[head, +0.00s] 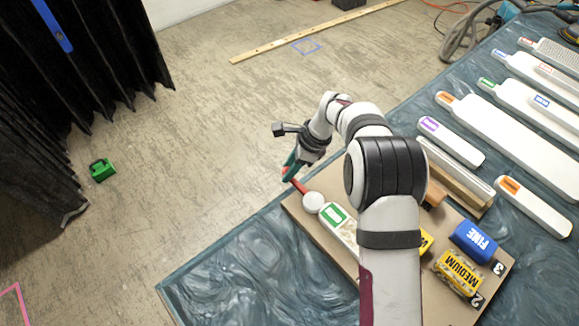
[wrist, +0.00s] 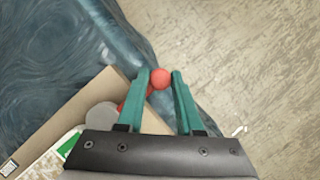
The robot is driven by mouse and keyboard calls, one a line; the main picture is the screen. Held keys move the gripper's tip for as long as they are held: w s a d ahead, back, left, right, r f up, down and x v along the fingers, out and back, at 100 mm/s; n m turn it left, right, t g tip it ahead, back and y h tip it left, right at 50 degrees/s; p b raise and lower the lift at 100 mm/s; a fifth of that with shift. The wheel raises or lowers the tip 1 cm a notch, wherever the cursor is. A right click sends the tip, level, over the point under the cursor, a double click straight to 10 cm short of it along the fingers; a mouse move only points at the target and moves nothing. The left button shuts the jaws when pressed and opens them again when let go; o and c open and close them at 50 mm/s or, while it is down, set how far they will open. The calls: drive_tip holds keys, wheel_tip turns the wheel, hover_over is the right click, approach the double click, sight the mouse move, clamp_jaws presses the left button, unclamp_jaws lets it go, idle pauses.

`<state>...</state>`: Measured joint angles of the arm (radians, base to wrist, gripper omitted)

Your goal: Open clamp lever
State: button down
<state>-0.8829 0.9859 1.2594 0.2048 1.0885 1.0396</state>
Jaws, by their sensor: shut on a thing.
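The red clamp lever (head: 299,186) sticks out past the corner of a tan board, beside a round pale disc (head: 314,203). In the wrist view its red ball end (wrist: 160,79) sits between the teal fingertips, and part of its red arm shows behind the left finger. My gripper (head: 289,173) is shut on the lever near that end; its fingers also show in the wrist view (wrist: 160,73). The disc (wrist: 102,116) is partly hidden by the gripper body in the wrist view.
The tan board (head: 322,240) lies on a blue-covered table (head: 235,275). It carries a green-labelled white block (head: 335,216), a blue FINE block (head: 474,240) and a yellow MEDIUM block (head: 458,272). Long white sanding boards (head: 510,130) lie to the right. Open floor lies beyond the table edge.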

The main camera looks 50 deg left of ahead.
drive_tip(key=shift+w+d, duration=0.1)
drive_tip(key=shift+w, duration=0.1)
idle(0.7)
drive_tip(key=w+m, duration=0.1)
drive_tip(key=w+m+t, duration=0.1)
drive_tip(key=m, duration=0.2)
drive_tip(key=shift+w+d+y, duration=0.25)
drive_tip(key=shift+w+y, duration=0.15)
drive_tip(key=w+m, duration=0.1)
drive_tip(key=d+m+t, duration=0.1)
drive_tip(key=m, duration=0.1)
drive_tip(key=w+m+t, duration=0.1)
drive_tip(key=shift+w+d+m, duration=0.3)
drive_tip(key=shift+d, duration=0.05)
drive_tip(key=w+d+m+t, duration=0.1)
drive_tip(key=m, duration=0.1)
drive_tip(key=shift+w+d+m, duration=0.1)
drive_tip(key=shift+d+m, duration=0.1)
drive_tip(key=shift+m, duration=0.2)
drive_tip(key=shift+w+d+m+t, duration=0.35)
drive_tip(key=shift+d+m+t, duration=0.35)
drive_tip(key=shift+m, duration=0.5)
drive_tip(key=shift+w+d+f+m+t+h, duration=0.1)
drive_tip(key=shift+d+m+t+h, duration=0.1)
drive_tip(key=shift+d+m, duration=0.55)
drive_tip(key=shift+w+d+m+t+h, duration=0.15)
drive_tip(key=shift+d+m, duration=0.3)
drive_tip(key=shift+m, duration=0.5)
drive_tip(key=shift+s, duration=0.1)
